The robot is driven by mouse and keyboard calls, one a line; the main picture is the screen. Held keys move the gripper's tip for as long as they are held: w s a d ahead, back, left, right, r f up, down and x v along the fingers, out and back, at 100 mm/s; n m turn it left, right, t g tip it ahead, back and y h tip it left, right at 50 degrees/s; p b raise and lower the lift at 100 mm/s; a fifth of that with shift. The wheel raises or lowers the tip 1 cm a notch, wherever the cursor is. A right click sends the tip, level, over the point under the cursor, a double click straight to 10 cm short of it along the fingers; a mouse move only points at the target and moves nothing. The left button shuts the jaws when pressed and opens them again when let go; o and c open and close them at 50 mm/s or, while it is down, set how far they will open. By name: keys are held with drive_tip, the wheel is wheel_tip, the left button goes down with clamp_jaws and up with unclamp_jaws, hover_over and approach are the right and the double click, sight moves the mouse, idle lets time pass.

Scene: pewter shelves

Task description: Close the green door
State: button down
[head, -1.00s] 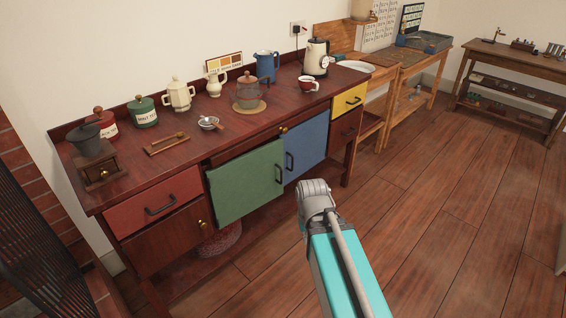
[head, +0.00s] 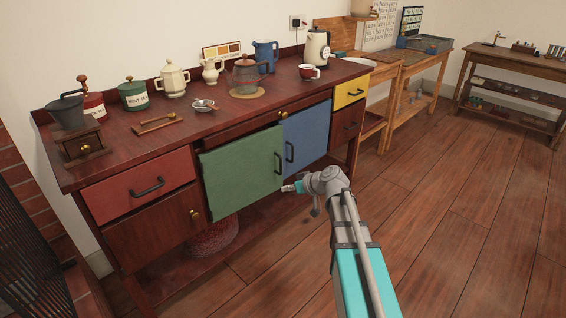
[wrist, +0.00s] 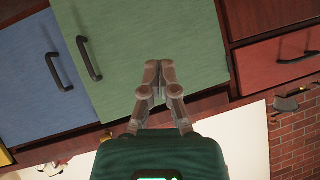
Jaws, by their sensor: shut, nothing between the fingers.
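The green door (head: 243,172) is on the front of the dark red-brown cabinet, left of the blue door (head: 307,138). It appears to stand slightly ajar, with its handle side a little proud of the blue door. Its black handle (head: 278,171) is near its right edge. My gripper (head: 288,188) is shut and empty, low in front of the green door's handle side. In the wrist view, turned over, the closed fingertips (wrist: 160,68) point at the green panel (wrist: 150,35); I cannot tell whether they touch it.
Pots and a kettle (head: 317,50) stand on the top. The wooden floor (head: 455,215) is clear to the right.

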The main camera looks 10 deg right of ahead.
sight(281, 147)
drive_tip(key=w+d+t+b, duration=0.8)
drive_tip(key=w+d, duration=0.2)
drive_tip(key=w, duration=0.2)
drive_tip(key=shift+d, duration=0.15)
drive_tip(key=shift+w, duration=0.15)
drive_tip(key=x, duration=1.4)
drive_tip(key=shift+r, duration=0.1)
